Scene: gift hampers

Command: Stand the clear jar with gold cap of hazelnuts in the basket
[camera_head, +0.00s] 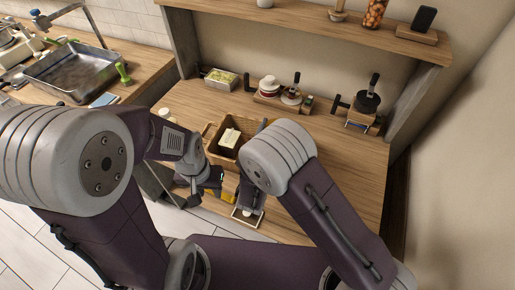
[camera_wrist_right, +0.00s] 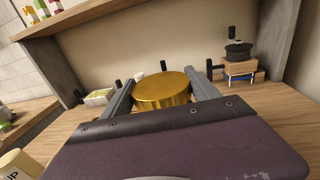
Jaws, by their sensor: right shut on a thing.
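The jar's gold cap (camera_wrist_right: 162,90) sits between the two fingers of my right gripper (camera_wrist_right: 160,95) in the right wrist view, and the gripper is shut on it. The jar's clear body and hazelnuts are hidden.
A tub (camera_head: 220,79), a board with jars and utensils (camera_head: 268,97) and a block with a black pot (camera_head: 367,103) line the back. A shelf (camera_head: 340,30) runs above. The counter's right side is clear.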

